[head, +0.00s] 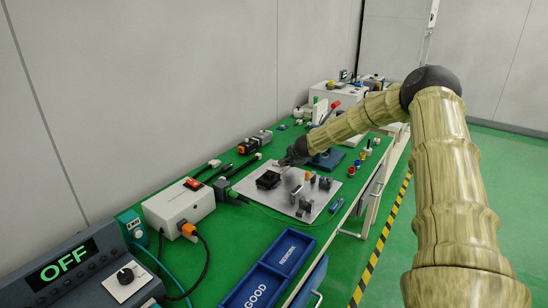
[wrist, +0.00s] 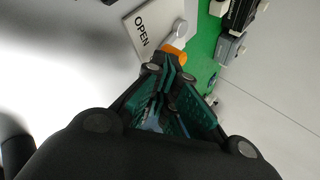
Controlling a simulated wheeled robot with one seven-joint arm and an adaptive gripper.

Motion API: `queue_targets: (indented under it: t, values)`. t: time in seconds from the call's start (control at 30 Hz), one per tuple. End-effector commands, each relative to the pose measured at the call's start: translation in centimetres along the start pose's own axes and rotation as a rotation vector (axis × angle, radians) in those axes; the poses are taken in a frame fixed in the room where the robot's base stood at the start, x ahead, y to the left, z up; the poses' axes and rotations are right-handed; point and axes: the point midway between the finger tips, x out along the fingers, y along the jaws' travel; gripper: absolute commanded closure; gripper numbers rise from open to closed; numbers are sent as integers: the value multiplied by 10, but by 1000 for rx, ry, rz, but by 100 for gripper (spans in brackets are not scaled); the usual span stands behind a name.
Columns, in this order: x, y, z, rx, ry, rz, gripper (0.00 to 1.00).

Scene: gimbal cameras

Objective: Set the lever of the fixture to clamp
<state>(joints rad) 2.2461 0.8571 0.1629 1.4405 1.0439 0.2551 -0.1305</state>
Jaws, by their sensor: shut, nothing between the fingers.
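The light grey plate (head: 319,207) lies on the green bench in the head view and carries a black block (head: 268,180) and several small upright parts. My gripper (head: 284,162) is low over the plate's far left part, near the black block. In the wrist view a pale label plate marked OPEN (wrist: 142,30) shows just beyond my gripper (wrist: 168,72). The fingers are shut and empty, with tips close to the orange piece; contact is unclear. I cannot make out the lever's full shape or a CLAMP mark.
Blue GOOD and REWORK trays (head: 258,290) stand at the front of the bench. A white box with a red switch (head: 180,207) and an OFF display unit (head: 65,268) are at the left. Small coloured parts (head: 364,157) stand right of my gripper.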

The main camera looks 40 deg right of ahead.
Motion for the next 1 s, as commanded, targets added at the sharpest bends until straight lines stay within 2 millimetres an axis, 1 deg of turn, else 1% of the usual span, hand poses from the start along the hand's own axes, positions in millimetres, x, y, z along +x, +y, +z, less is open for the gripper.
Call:
queue_targets:
  t: [0.03,0.17,0.2,0.47,1.0]
  values:
    - [-3,-2,-7,5,5,0,100]
    - [-3,-2,-20,12,12,0,100]
    - [0,1,-18,12,11,-1,100]
    - [0,1,-17,12,12,-1,100]
    - [2,-1,-2,13,13,0,100]
